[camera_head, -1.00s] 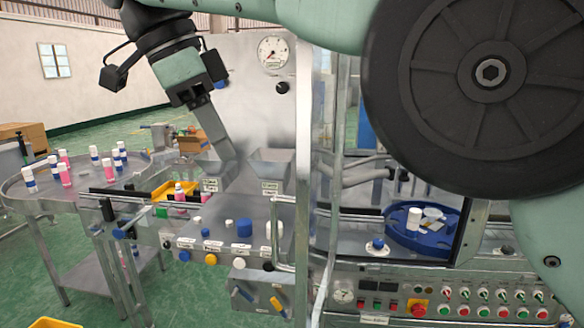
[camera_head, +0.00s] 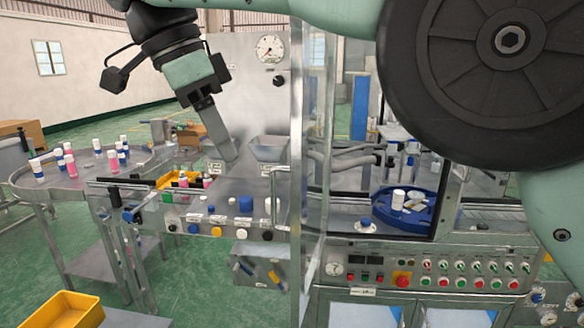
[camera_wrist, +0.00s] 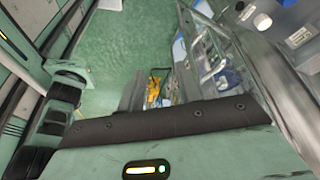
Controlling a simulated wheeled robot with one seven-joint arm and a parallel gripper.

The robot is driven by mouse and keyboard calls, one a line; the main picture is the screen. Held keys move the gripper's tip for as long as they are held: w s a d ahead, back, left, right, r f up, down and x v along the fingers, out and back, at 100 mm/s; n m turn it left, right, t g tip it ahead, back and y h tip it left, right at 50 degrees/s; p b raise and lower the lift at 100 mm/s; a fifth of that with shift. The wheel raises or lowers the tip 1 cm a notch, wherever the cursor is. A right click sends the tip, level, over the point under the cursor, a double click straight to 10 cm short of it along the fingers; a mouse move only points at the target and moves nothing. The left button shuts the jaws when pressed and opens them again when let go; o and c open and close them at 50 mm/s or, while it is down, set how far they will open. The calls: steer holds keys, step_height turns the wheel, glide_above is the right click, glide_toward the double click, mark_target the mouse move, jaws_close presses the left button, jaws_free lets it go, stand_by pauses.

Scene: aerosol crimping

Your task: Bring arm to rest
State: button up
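My arm is folded across the top of the head view, with a large round black joint at the upper right. My gripper (camera_head: 226,148) hangs from the upper left, pointing down and slightly right. Its fingers show in front of the machine's grey back panel (camera_head: 243,85), near a metal hopper (camera_head: 268,149). No held object shows at the fingers. They are seen nearly edge-on, so I cannot tell whether they are open or shut. The wrist view shows my own arm parts and the green floor, with no clear view of the fingertips.
A blue tray (camera_head: 420,219) with a white can sits inside the machine. A control panel (camera_head: 440,270) fronts it. A yellow crate (camera_head: 62,312) is at lower left. Green floor is open between.

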steer(key=s+d+f+n+y+b, duration=0.1)
steer(key=s+d+f+n+b, duration=0.2)
steer(key=s+d+f+n, duration=0.3)
steer(key=s+d+f+n+y+b, duration=0.2)
steer(key=s+d+f+n, duration=0.4)
steer(key=f, duration=1)
steer(key=s+d+f+n+g+y+b, duration=0.1)
steer(key=s+d+f+n+b, duration=0.3)
steer(key=d+f+n, duration=0.5)
step_height(320, 180, down, 2)
steer(key=s+d, duration=0.2)
steer(key=shift+s+d+f+y+b, duration=0.2)
steer(key=shift+s+d+y+b, duration=0.1)
steer(key=shift+s+d+b, duration=0.1)
